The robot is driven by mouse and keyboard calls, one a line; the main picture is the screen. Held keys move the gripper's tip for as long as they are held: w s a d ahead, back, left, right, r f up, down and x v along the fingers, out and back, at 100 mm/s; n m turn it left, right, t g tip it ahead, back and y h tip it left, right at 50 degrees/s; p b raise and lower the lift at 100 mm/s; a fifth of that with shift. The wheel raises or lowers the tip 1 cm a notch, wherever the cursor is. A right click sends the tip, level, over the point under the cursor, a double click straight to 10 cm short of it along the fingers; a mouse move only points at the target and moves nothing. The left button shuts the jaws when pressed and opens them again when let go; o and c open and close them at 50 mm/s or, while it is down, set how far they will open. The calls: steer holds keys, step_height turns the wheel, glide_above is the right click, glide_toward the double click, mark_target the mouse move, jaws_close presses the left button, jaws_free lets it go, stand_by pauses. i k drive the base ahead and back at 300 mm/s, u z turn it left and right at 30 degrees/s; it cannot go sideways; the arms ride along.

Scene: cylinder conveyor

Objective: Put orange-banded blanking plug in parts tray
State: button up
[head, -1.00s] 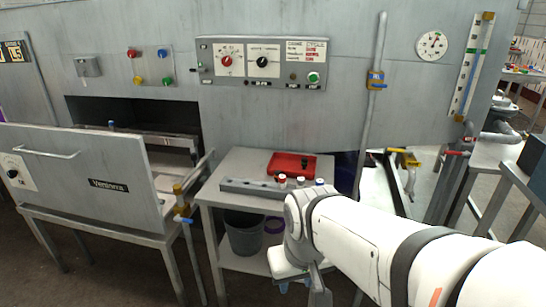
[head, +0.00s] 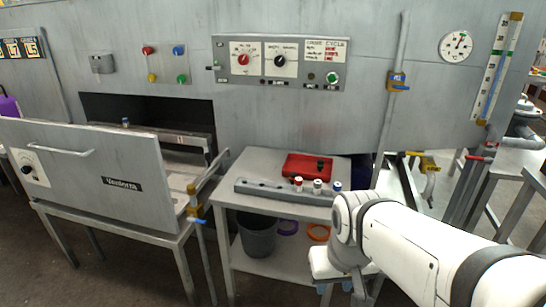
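The parts tray appears to be the red tray (head: 296,166) at the back of the small metal table (head: 256,163). A dark knob-like piece (head: 320,165) stands at its right side. In front is a grey rack (head: 262,189) holding small plugs: one red and white (head: 298,184), one pale with a reddish part (head: 317,187) and one with blue (head: 337,186). They are too small to tell whether any has an orange band. My gripper (head: 335,290) hangs low at the bottom, right of the table's front, mostly hidden by my wrist; its opening is unclear.
A grey bin (head: 257,238), a purple ring (head: 288,228) and an orange ring (head: 318,233) are on the table's lower shelf. A large cabinet (head: 290,120) with an open hatch door (head: 95,175) stands behind and left. A pipe with a blue-yellow valve (head: 398,82) rises at right.

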mark_target(296, 168)
steer(key=i, duration=0.95)
steer(key=z, duration=0.05)
